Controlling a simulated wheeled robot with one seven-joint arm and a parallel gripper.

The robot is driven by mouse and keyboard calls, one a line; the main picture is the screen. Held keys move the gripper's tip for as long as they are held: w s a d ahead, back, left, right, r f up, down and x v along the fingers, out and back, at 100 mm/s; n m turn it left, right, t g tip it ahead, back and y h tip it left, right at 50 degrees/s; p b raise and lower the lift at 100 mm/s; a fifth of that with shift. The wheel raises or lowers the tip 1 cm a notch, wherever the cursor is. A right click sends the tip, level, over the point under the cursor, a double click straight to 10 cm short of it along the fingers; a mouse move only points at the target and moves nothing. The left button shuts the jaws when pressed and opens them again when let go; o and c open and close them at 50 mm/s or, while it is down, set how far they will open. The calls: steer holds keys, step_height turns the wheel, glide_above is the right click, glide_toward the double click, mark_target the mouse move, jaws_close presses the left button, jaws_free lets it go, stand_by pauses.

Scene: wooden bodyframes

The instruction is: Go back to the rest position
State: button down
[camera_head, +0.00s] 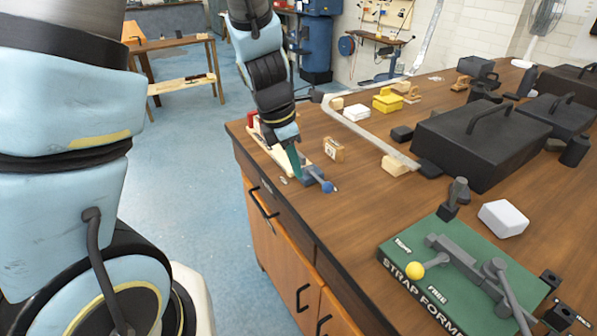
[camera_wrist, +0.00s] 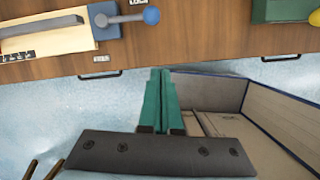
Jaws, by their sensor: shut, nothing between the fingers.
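My gripper (camera_head: 295,160) is at the near left corner of the wooden workbench (camera_head: 350,205), at the end of my blue and black arm. In the wrist view, its green fingers (camera_wrist: 160,78) are together with nothing between them. They point toward the bench's front edge, with blue floor behind them. Close by in the head view is a small fixture with a blue ball knob (camera_head: 327,187). The same knob (camera_wrist: 151,15) shows in the wrist view on a lever beside a pale board. I cannot tell whether the gripper touches the fixture.
A green strap former (camera_head: 395,262) with a yellow knob sits at the bench's near right. A black toolbox (camera_head: 480,140), a white box (camera_head: 503,218) and a yellow box (camera_head: 388,101) stand on the top. An open box (camera_wrist: 222,90) shows below the bench edge.

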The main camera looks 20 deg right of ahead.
stand_by(0.4)
steer(key=w+a+r+m+t+y+b, duration=0.1)
steer(key=a+m+y+b, duration=0.1)
steer(key=a+m, duration=1.7)
steer(key=a+b, duration=0.1)
steer(key=a, duration=0.5)
steer(key=shift+w+a+r+t+y, duration=0.3)
steer(key=shift+r, duration=0.05)
